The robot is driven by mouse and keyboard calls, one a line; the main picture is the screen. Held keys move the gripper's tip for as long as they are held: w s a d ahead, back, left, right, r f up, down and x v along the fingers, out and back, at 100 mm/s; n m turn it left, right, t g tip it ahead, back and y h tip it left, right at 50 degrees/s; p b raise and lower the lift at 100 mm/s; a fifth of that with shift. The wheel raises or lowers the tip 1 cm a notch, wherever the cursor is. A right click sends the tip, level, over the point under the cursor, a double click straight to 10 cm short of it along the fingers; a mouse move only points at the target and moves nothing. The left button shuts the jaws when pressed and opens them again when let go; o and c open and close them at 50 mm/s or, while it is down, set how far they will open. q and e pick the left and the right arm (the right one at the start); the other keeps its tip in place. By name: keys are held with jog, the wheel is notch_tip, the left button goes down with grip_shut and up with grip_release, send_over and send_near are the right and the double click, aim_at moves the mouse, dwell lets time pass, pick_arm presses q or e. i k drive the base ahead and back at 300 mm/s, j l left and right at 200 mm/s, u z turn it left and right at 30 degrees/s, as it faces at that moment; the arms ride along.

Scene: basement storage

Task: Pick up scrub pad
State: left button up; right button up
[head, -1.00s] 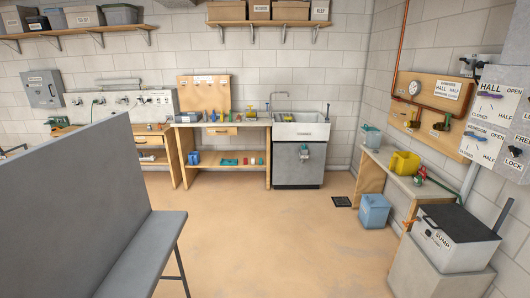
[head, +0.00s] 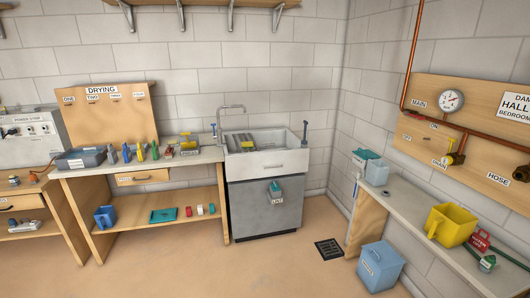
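I cannot pick out the scrub pad with certainty; the small items are too small to tell. A flat green item (head: 164,215) lies on the lower shelf of the wooden bench, beside small red and white items (head: 200,210). A yellow item (head: 246,142) sits in the basin of the light grey sink (head: 268,162). A teal item (head: 275,187) is in a small labelled holder on the front of the grey sink cabinet. Another yellow item (head: 188,147) is on the counter left of the sink. Neither of my grippers is in view.
The bench top (head: 130,165) holds a grey tray (head: 80,158) and several bottles. A blue bin (head: 380,266) stands on the floor by the right-hand counter (head: 415,205), which carries a yellow container (head: 451,225). A dark floor grate (head: 329,248) lies nearby. The floor before the sink is clear.

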aim_at(247, 145)
jog(key=i+j, duration=0.25)
jog(key=j, duration=0.15)
jog(key=i+j, duration=0.3)
jog(key=j, duration=0.15)
jog(key=i+j, duration=0.25)
jog(key=j, duration=0.15)
jog(key=i+j, duration=0.3)
jog(key=j, duration=0.4)
